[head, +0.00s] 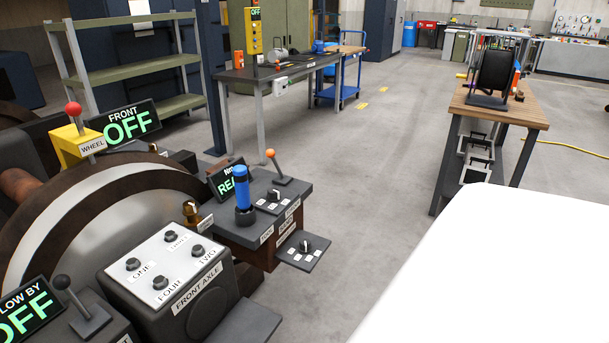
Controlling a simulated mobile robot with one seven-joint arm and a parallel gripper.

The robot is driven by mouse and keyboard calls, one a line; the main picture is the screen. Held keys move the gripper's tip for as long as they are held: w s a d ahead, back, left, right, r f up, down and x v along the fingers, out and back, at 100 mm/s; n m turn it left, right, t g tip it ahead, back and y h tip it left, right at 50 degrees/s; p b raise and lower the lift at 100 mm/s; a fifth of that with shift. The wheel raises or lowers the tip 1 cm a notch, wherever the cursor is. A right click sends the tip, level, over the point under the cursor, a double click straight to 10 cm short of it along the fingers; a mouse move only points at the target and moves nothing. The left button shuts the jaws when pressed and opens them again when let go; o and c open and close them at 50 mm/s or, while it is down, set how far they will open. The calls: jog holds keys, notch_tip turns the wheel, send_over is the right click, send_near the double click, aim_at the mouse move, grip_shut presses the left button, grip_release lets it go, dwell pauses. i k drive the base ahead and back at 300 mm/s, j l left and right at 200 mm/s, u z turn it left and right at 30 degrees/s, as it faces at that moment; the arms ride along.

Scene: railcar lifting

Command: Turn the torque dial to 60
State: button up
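Two small dials show at the end of the dark bench on the left. One dial (305,246) sits on a low black plate with several small white labels around it. The other dial (273,195) sits higher, on a black plate beside an orange-knobbed lever (271,156). The label text is too small to read, so I cannot tell which is the torque dial or what value either points to. A blue upright tool (243,195) stands near the upper dial. My gripper is not in view.
A grey box labelled FRONT AXLE (170,268) with several black bolts stands left of the dials, by a large wheel (100,225). A wooden-topped bench (535,117) with a black reel (494,72) stands right. Grey floor (370,170) between them is clear.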

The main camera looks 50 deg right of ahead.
aim_at(273, 195)
jog(key=z, duration=1.3)
jog(key=i+l+z, duration=0.15)
jog(key=i+l, duration=0.6)
jog(key=i, duration=0.15)
